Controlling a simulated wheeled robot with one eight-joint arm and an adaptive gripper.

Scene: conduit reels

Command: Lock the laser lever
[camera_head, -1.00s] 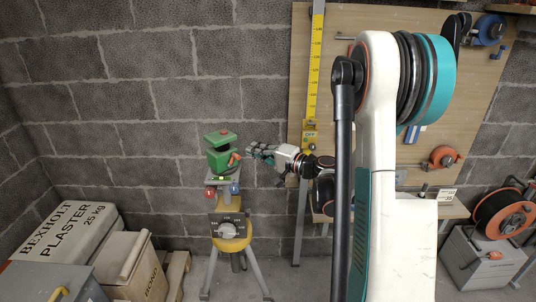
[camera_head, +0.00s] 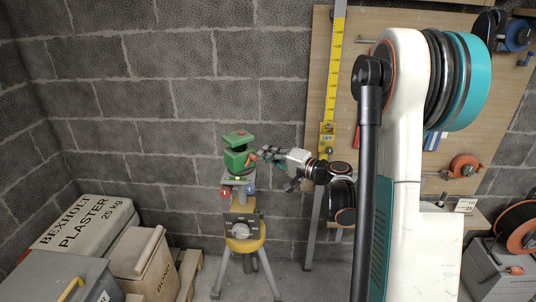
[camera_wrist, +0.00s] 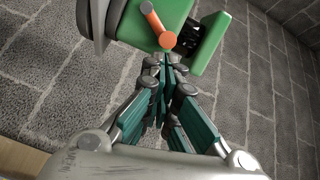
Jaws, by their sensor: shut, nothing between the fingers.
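The green laser (camera_head: 238,150) sits on top of a tripod (camera_head: 243,228) with a yellow head, against the block wall. Its orange lever (camera_head: 251,160) sticks out on the side facing my gripper. In the wrist view the lever (camera_wrist: 158,25) points down toward the fingertips, with its round end just above them. My gripper (camera_head: 264,154) is just right of the laser, shut and empty. The wrist view shows its teal fingers together (camera_wrist: 166,62) beside the lever's end; I cannot tell whether they touch it. The green body (camera_wrist: 150,20) fills the top of that view.
A grey dial box (camera_head: 243,226) hangs on the tripod, below red and blue knobs. A yellow measuring staff (camera_head: 331,80) stands right of it before a wooden tool board (camera_head: 400,20). A plaster block (camera_head: 85,222) and boxes crowd the lower left. Reels stand at right.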

